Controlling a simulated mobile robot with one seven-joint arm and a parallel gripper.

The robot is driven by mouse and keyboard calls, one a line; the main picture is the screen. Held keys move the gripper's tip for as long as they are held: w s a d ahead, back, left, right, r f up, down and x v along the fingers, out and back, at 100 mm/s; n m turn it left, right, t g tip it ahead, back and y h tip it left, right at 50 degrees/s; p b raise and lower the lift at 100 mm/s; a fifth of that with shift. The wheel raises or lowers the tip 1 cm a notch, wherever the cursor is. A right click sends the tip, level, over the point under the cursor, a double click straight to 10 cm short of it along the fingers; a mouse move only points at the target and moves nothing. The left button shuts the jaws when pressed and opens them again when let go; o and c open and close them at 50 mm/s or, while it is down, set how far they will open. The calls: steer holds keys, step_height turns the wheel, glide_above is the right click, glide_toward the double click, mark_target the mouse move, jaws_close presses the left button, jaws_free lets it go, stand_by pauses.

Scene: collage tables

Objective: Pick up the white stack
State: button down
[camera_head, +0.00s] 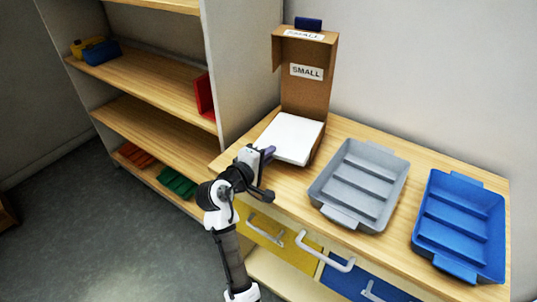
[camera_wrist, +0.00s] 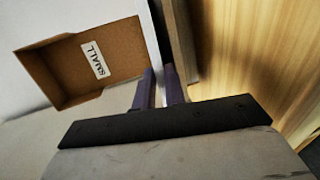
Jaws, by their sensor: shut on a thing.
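The white stack (camera_head: 292,138) is a flat, pale block at the foot of the upright brown cardboard flap marked SMALL (camera_head: 306,72), in the low brown box on the wooden top. My gripper (camera_head: 268,153) is at the stack's left edge, with its purple fingers against it. In the wrist view my gripper (camera_wrist: 159,88) shows two purple fingers close together, shut on the edge of the stack. The fingers partly hide the exact contact. The flap also shows in the wrist view (camera_wrist: 85,55).
A grey divided tray (camera_head: 362,185) and a blue divided tray (camera_head: 460,225) stand to the right on the wooden top (camera_head: 405,215). Drawers with pale handles (camera_head: 325,252) are below the front edge. A shelf (camera_head: 150,75) with coloured bins stands at the left.

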steer(key=shift+r, duration=0.1)
steer(key=r+p+v, duration=0.2)
steer(key=p+v, duration=0.3)
steer(key=v, duration=0.9)
steer(key=shift+r, duration=0.25)
steer(key=shift+s, duration=0.1)
